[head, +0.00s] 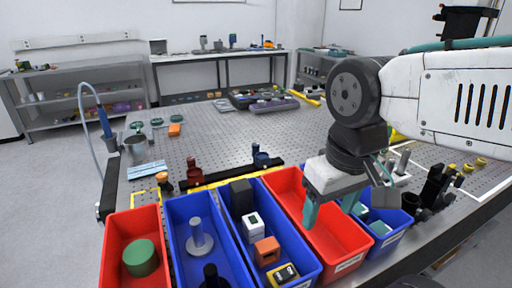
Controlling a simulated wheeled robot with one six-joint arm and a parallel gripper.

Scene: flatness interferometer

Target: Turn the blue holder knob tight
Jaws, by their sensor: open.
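A blue holder with a knob (260,155) stands upright near the right end of a black bar on the perforated metal table (235,130). It is small here, and I cannot tell how tight its knob is. A similar red holder (193,172) stands to its left on the bar. My gripper (331,210) points down with its teal fingers apart and nothing visible between them. It hangs to the right of the blue holder and nearer the camera, in front of the second red bin, and does not touch the holder.
Red bins (118,225) and blue bins (180,240) line the near edge, holding a green cylinder (140,257), a grey post (199,238) and several blocks. Black clamps (436,185) stand at the right. A grey cup (136,147) stands at the left. The table's middle is mostly clear.

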